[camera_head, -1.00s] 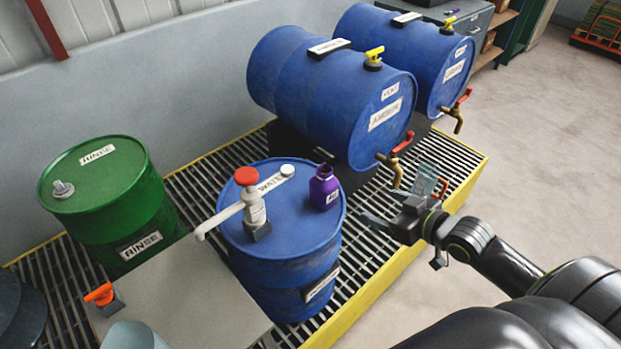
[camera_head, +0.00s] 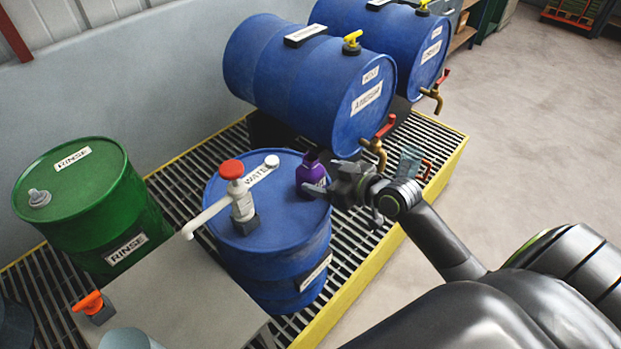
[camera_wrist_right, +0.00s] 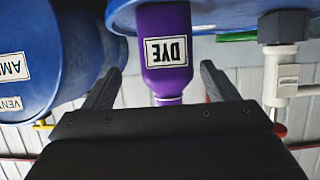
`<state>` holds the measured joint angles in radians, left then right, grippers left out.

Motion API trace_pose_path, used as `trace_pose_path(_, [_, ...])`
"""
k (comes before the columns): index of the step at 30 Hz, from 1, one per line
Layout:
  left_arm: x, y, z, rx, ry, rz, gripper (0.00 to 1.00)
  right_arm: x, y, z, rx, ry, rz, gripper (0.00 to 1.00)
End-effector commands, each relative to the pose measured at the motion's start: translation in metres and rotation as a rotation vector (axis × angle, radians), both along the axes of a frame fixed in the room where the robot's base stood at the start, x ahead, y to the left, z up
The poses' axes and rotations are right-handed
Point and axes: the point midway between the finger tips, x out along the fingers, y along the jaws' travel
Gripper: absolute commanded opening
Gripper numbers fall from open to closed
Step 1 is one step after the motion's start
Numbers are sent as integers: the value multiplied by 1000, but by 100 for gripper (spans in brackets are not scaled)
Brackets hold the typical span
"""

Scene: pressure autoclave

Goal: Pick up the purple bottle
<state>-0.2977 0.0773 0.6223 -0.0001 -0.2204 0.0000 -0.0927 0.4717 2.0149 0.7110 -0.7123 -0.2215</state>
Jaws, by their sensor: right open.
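The purple bottle (camera_head: 311,171) stands on top of the upright blue drum (camera_head: 273,215) marked WATER, near its right edge. In the right wrist view the bottle (camera_wrist_right: 165,50) appears upside down with a DYE label, between the two finger lines. My right gripper (camera_head: 325,187) is open at the bottle's right side and partly covers it in the head view. My left gripper is not in view.
A white pump with a red knob (camera_head: 232,170) stands on the same drum, left of the bottle. Blue drums (camera_head: 290,75) with brass taps (camera_head: 374,152) lie behind. A green drum (camera_head: 72,183) and a grey table (camera_head: 180,290) are at left.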

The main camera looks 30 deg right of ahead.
Motion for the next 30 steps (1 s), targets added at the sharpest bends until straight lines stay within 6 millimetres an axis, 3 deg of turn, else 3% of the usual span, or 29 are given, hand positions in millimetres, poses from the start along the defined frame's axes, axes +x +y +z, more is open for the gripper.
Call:
trace_pose_path(18, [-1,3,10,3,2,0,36,50,26,-21,0,1,-1,80])
trace_pose_path(27, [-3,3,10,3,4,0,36,53,27,-23,-2,0,0,80])
trace_pose_path(30, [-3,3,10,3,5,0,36,53,27,-23,-2,1,-1,68])
